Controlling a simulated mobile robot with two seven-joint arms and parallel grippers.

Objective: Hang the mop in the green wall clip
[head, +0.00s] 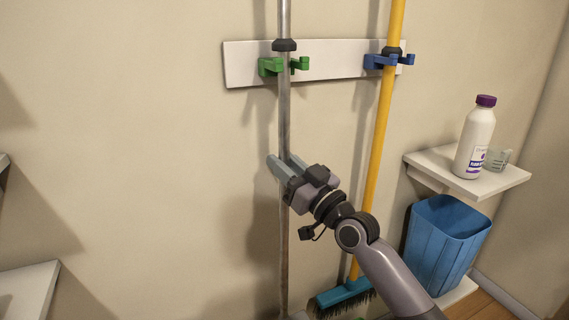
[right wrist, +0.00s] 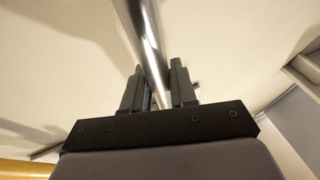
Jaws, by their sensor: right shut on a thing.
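The mop's grey metal handle (head: 284,122) stands nearly upright against the wall rack in the head view. Its black collar (head: 284,45) sits just above the green wall clip (head: 270,66), and the handle passes between the clip's two prongs. The mop's lower end is cut off at the bottom of the picture. My right gripper (head: 282,166) is shut on the handle, below the clip. In the right wrist view the handle (right wrist: 149,45) runs between the two fingers (right wrist: 160,88). My left gripper is not in view.
A yellow-handled broom (head: 378,140) with a teal brush head (head: 345,294) hangs at the blue clip (head: 375,62), right of the mop. A shelf (head: 440,160) holds a white bottle (head: 475,140) and a measuring cup (head: 498,160). A blue bin (head: 440,245) stands below.

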